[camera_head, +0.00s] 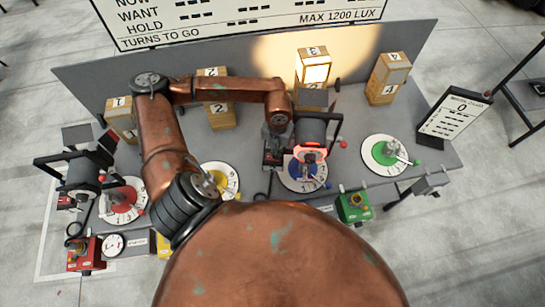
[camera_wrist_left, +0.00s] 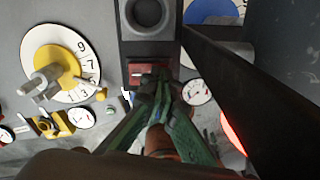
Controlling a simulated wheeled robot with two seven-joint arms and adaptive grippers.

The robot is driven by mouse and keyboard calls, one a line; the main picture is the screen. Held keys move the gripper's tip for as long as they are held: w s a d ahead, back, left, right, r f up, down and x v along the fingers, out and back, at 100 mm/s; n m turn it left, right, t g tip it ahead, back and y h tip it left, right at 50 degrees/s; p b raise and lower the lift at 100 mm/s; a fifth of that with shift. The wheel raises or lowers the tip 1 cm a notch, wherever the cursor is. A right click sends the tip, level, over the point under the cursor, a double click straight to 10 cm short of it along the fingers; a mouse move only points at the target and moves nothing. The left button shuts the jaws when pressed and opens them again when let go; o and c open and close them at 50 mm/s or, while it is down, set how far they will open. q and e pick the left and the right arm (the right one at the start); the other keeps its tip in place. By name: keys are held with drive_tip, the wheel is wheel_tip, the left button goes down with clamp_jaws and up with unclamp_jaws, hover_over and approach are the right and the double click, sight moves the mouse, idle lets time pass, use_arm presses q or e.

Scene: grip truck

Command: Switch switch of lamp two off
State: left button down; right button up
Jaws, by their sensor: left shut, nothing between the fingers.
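My left gripper (camera_head: 272,156) reaches down in the gap between the yellow dial and the blue dial, beside a grey lamp (camera_head: 310,130) with a glowing red-orange part. In the left wrist view its green fingers (camera_wrist_left: 157,82) are together and empty. Their tips are at a small red switch block (camera_wrist_left: 147,67) on a dark base; they overlap its near edge, and I cannot tell whether they touch. The switch's lever position is hidden. A bright patch of light falls on the back board around box 3 (camera_head: 313,68). My right gripper is not in view.
The grey table carries red (camera_head: 122,212), yellow (camera_head: 231,181), blue (camera_head: 300,184) and green (camera_head: 376,160) dials. Another grey lamp (camera_head: 84,177) stands at the left. Numbered boxes stand at the back, with box 4 (camera_head: 388,80) at the right. A dark bar crosses close on the right in the wrist view.

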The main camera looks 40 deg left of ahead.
use_arm(q)
drive_tip(key=shift+f, duration=0.15)
drive_tip(key=shift+r+p, duration=1.4)
drive_tip(key=shift+r, duration=2.15)
